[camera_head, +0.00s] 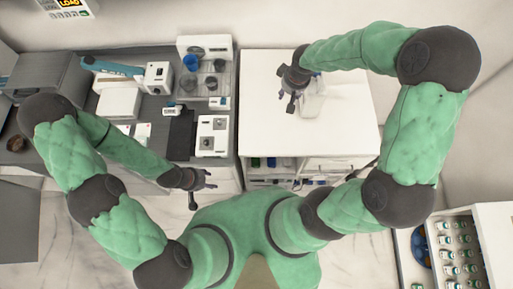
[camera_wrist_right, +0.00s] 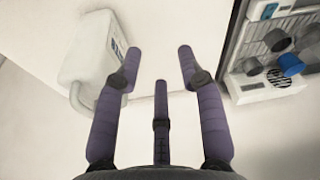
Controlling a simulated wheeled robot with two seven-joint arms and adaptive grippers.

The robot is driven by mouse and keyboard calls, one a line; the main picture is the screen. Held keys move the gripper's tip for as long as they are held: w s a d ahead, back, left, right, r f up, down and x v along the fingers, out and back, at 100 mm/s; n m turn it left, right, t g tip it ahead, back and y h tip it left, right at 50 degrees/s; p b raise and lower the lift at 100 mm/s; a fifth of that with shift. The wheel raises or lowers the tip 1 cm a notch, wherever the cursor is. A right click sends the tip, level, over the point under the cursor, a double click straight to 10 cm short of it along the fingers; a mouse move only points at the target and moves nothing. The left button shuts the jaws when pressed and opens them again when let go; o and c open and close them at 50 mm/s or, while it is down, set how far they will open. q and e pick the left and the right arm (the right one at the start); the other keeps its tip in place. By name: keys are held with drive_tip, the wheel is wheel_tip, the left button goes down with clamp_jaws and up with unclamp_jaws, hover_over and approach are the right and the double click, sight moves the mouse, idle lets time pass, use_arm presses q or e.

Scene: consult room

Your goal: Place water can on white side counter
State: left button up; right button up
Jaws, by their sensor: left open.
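The water can (camera_head: 314,104) is white and stands on the white side counter (camera_head: 345,130), partly hidden by my right gripper. In the right wrist view the white can (camera_wrist_right: 88,50) with its handle and a small blue label is at the upper left, outside the spread fingers. My right gripper (camera_head: 289,100) is above the counter, just left of the can. In its wrist view the purple fingers (camera_wrist_right: 160,65) are spread with nothing between them; one fingertip overlaps the can's edge, and I cannot tell if it touches. My left gripper (camera_head: 207,181) is open and empty, low at the grey counter's front.
A grey counter (camera_head: 180,140) to the left holds a coffee machine with a blue cup (camera_head: 190,62), a white box (camera_head: 213,136) and a microscope-like device (camera_head: 157,77). A vial rack (camera_head: 462,250) stands at the lower right. The white counter is bare around the can.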

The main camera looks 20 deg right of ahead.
drive_tip(key=s+a+f+m+g+y, duration=0.1)
drive_tip(key=s+a+f+y, duration=0.1)
drive_tip(key=s+a+f, duration=0.6)
drive_tip(key=s+a+f+m+g+y, duration=0.1)
drive_tip(key=s+a+f+m+y, duration=0.1)
drive_tip(key=s+a+f, duration=0.6)
drive_tip(key=x, duration=0.4)
drive_tip(key=shift+f, duration=0.4)
drive_tip(key=shift+d, duration=0.1)
